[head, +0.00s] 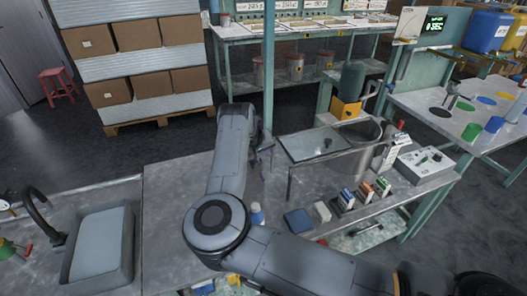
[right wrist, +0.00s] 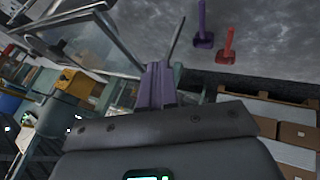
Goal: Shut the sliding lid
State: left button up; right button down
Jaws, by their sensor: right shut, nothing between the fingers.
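The sliding lid (head: 312,146) is a flat glassy panel with a small dark knob (head: 327,142), in the middle of the head view. It lies to the left of a round-mouthed grey metal vessel (head: 366,131), whose mouth shows uncovered at the lid's right end. My right gripper (head: 268,157) is just left of the lid, apart from it as far as I can tell. In the right wrist view its purple fingers (right wrist: 157,84) are together and empty. A framed glassy panel (right wrist: 95,40) shows at upper left there, probably the lid. My left gripper is out of view.
A control box (head: 425,165) and several small coloured boxes (head: 365,191) stand right and in front of the vessel. A green post (head: 269,60) rises behind my right gripper. A sink (head: 101,247) is at left.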

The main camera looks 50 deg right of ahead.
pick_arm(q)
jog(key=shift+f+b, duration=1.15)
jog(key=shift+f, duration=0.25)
pick_arm(e)
jog(key=s+d+f, duration=0.2)
jog(key=d+f, duration=0.1)
jog(key=d, duration=0.3)
jog(key=shift+f, duration=0.35)
